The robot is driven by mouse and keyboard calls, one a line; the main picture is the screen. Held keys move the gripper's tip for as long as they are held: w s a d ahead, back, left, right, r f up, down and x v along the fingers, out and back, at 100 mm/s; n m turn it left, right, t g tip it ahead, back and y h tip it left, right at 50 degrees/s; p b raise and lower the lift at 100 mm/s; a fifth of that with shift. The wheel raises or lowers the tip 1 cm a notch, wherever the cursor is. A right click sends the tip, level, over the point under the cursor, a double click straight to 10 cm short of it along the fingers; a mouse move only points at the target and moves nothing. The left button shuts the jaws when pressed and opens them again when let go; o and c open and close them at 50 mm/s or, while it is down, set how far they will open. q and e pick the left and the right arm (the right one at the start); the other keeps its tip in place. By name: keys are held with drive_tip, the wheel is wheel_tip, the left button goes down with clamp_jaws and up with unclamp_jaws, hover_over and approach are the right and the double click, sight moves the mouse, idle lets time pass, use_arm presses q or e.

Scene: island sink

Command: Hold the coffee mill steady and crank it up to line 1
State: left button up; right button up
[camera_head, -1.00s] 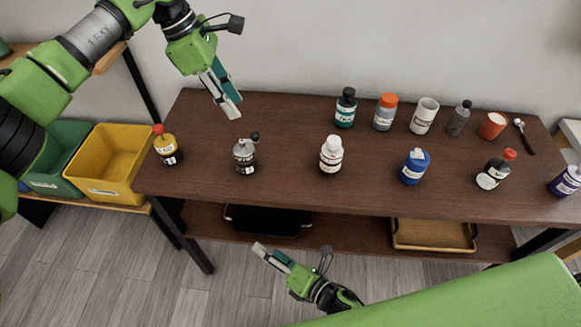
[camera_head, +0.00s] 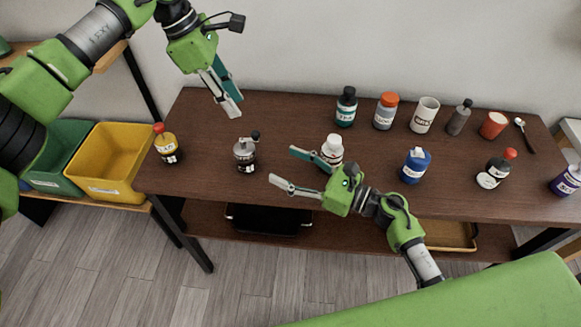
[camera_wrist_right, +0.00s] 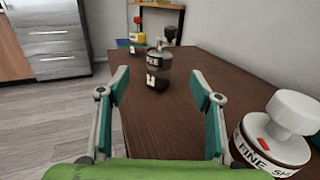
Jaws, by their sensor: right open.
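The coffee mill (camera_head: 245,156) appears to be the small grey pot with a dark-knobbed crank (camera_head: 255,136) on top, upright at the left of the dark table. My right gripper (camera_head: 284,166) is open and empty, to the right of the mill and pointing at it. In the right wrist view the mill (camera_wrist_right: 157,72) stands ahead, between and beyond the open fingers, with its knob up. My left gripper (camera_head: 233,105) hangs above the table's back left, behind the mill and apart from it. Its fingers overlap in the picture. The line marks are too small to read.
A white-topped jar (camera_head: 333,143) is close beside my right gripper, and looms at right in the wrist view (camera_wrist_right: 270,150). A yellow red-topped pot (camera_head: 167,148) stands left of the mill. A blue pot (camera_head: 415,165) and several containers stand right. The table (camera_head: 290,125) is bare around the mill.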

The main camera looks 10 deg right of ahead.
sight(246, 148)
drive_tip(key=x, duration=1.3)
drive_tip(key=shift+w+a, duration=0.15)
drive_tip(key=shift+a, duration=0.05)
drive_tip(key=c, duration=1.3)
